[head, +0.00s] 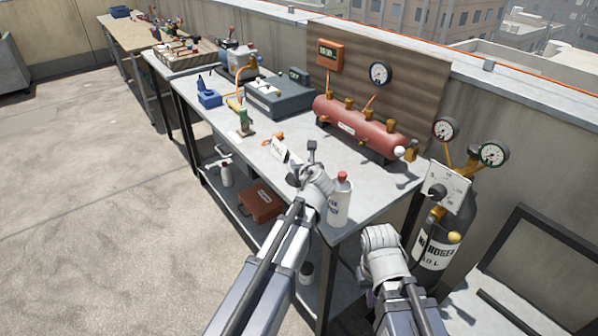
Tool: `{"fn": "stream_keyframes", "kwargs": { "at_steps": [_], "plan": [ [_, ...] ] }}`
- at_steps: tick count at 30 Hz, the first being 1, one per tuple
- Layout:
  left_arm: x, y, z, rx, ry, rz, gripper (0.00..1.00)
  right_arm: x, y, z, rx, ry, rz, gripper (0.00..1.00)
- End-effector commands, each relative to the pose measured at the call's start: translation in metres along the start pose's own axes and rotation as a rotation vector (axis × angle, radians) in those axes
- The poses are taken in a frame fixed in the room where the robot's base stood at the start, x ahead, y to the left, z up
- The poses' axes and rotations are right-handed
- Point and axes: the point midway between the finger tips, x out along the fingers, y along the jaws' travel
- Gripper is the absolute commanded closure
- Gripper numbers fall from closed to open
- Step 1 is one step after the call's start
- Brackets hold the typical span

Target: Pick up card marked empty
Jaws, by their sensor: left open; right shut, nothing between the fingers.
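A small white card (279,148) with dark lettering stands tilted on the grey workbench (225,125). Its lettering is too small to read for certain. My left gripper (310,150) is open, just to the right of the card and above the bench top. I cannot tell whether it touches the card. My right gripper (380,238) is shut and empty, beyond the bench's near right corner; its fingertips are largely hidden behind its wrist.
A white bottle with a red cap (339,198) stands close to the right of my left gripper. A red manifold tank (358,127) lies at the back. A nitrogen cylinder (437,245) with gauges stands at the right. A grey case (280,100) sits farther along the bench.

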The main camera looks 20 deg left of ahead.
Motion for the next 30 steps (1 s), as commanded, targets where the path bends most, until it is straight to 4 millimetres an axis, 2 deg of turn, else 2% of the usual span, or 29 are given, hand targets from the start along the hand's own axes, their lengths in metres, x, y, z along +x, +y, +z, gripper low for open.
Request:
{"fn": "stream_keyframes", "kwargs": {
  "at_steps": [1, 4, 12, 27, 30],
  "plan": [
    [0.014, -0.001, -0.002, -0.002, 0.0, 0.002, 0.43, 0.007, -0.001, 0.0, 0.0, 0.0, 0.0, 1.0],
    [0.025, -0.001, -0.001, -0.001, 0.001, 0.001, 0.43, 0.011, -0.001, -0.001, 0.0, 0.0, 0.0, 1.0],
    [0.025, 0.0, 0.0, 0.0, 0.0, 0.0, 0.44, 0.01, -0.001, -0.001, 0.0, 0.0, 0.0, 1.0],
    [0.025, 0.0, 0.0, 0.0, 0.0, 0.0, 1.0, 0.01, -0.001, -0.001, 0.0, 0.0, 0.0, 1.0],
    [0.025, 0.0, 0.0, 0.0, 0.001, 0.0, 1.0, 0.01, -0.001, -0.001, 0.0, 0.0, 0.0, 1.0]
  ]
}}
